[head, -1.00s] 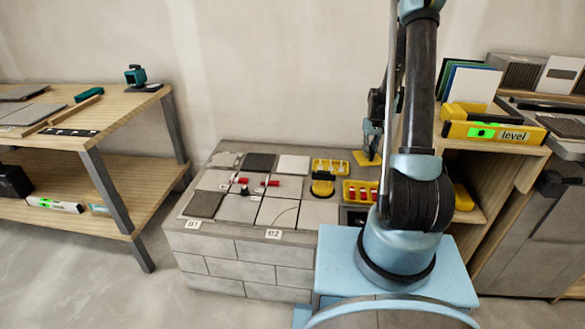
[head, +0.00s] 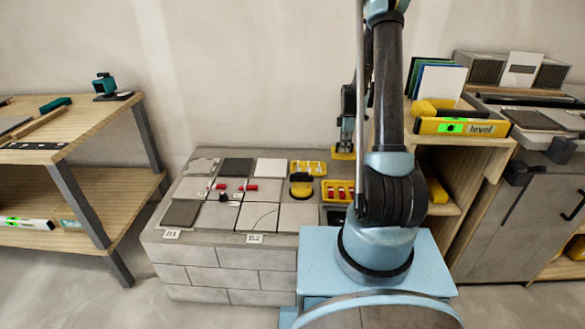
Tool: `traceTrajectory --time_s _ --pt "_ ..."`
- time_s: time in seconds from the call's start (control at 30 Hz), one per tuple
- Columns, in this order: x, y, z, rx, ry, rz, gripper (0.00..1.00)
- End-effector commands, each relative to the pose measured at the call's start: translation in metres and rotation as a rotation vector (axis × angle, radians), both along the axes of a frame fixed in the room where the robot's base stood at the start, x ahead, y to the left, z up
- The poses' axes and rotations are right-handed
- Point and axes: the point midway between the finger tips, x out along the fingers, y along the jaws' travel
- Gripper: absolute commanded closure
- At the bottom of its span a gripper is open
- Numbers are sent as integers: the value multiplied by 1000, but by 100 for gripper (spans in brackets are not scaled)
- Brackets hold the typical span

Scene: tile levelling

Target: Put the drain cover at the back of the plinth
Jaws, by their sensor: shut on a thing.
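My gripper (head: 345,146) is at the back right of the plinth (head: 222,276), partly behind my arm. Its fingers are shut on a small yellow piece (head: 343,156), at or just above the plinth's back edge. I cannot tell whether this piece is the drain cover. A dark square (head: 334,215) with a pale rim lies at the plinth's right side, partly hidden by my arm; it could be a drain opening or its cover. The back of the plinth beyond the tiles is a narrow bare strip.
Grey, dark and white tiles (head: 269,167) cover the plinth's left part, with red-handled pieces among them. A yellow tray (head: 308,169), a yellow-and-black tool (head: 300,186) and a yellow box (head: 338,192) stand right of them. A workbench (head: 121,113) is left, a shelf (head: 437,142) right.

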Motion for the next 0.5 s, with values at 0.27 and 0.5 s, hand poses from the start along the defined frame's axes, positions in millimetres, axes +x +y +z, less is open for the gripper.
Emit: traceTrajectory --time_s 0.27,0.5 --pt "1 0 -41 0 0 2 100" --pt "0 0 -54 0 0 1 100"
